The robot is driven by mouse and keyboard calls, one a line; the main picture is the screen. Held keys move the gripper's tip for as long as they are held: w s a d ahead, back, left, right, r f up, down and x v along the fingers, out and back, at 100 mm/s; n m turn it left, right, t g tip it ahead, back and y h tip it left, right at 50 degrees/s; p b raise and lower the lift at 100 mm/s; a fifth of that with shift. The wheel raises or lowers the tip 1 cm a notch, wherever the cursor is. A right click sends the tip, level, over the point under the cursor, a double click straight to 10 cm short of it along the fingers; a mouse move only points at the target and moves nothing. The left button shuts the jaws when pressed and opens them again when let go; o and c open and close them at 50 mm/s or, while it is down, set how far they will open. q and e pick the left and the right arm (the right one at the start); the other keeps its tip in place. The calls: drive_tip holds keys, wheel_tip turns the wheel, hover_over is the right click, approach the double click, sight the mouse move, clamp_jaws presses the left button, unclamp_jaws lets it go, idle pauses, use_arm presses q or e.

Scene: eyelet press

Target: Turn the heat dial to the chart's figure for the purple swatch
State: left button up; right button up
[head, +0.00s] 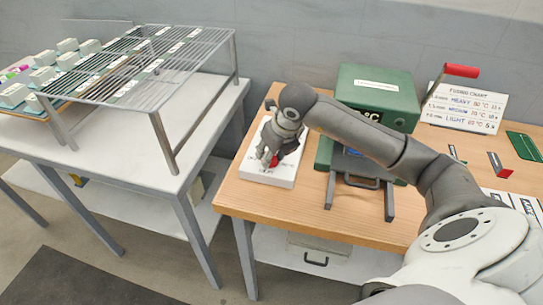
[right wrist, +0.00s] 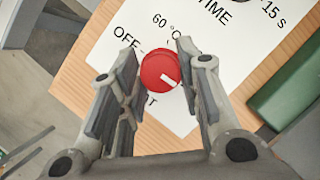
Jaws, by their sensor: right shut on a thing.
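The heat dial (right wrist: 160,69) is a round red knob with a white pointer line, on a white control panel (right wrist: 112,32). In the right wrist view the line points to the lower right, away from the OFF and 60 °C marks. My right gripper (right wrist: 157,52) is shut on the dial, one finger on each side; it also shows in the head view (head: 271,156), over the panel. The fusing chart (head: 467,105) stands at the back right with HEAVY, MEDIUM and LIGHT rows; its figures are too small to read surely. I cannot pick out a purple swatch. My left gripper is not in view.
A green press (head: 378,92) with a red-handled lever (head: 461,70) stands behind my right arm. A green card (head: 523,146) and a red-ended piece (head: 505,173) lie at right. A wire rack (head: 160,95) and several pale blocks stand on the left table.

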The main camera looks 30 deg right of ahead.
drive_tip(key=shift+m+b, duration=0.3)
drive_tip(key=shift+m, duration=0.4)
drive_tip(key=o, duration=1)
drive_tip(key=v, duration=1.2)
drive_tip(key=shift+a, duration=0.2)
